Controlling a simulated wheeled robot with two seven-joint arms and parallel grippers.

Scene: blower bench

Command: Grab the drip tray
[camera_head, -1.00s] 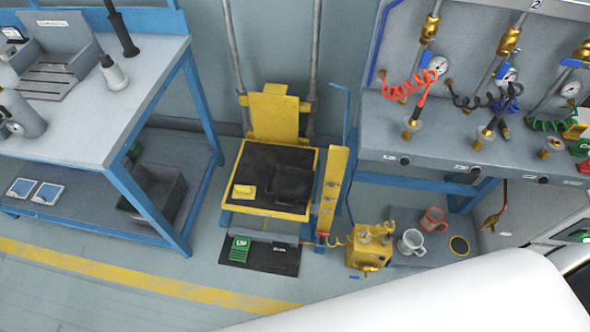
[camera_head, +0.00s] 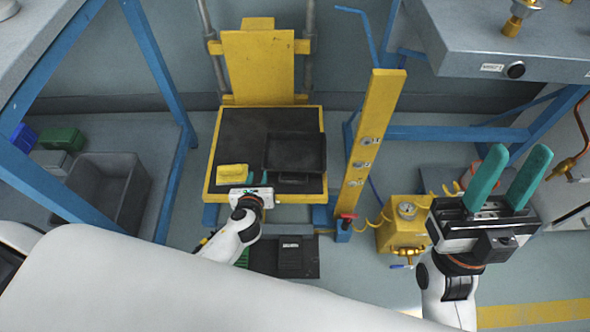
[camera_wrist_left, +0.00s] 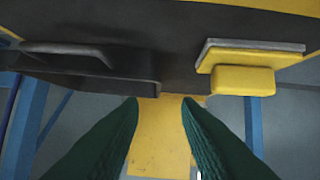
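The drip tray appears to be the shallow black tray (camera_head: 295,153) on the dark top of a yellow-framed lift platform (camera_head: 213,165). In the left wrist view the tray (camera_wrist_left: 75,62) is at upper left, with a raised handle-like bar along it. My left gripper (camera_head: 252,183) is at the platform's front edge, just in front of and left of the tray. Its green fingers (camera_wrist_left: 160,105) are apart with nothing between them; the tray lies beyond the tips. My right gripper (camera_head: 516,158) is open and empty, raised at the right, away from the platform.
A yellow block (camera_head: 233,173) sits on the platform left of the tray. A yellow post (camera_head: 370,145) stands at the platform's right, with a yellow box (camera_head: 402,235) beside it. A grey bin (camera_head: 105,185) is on the left bench's lower shelf.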

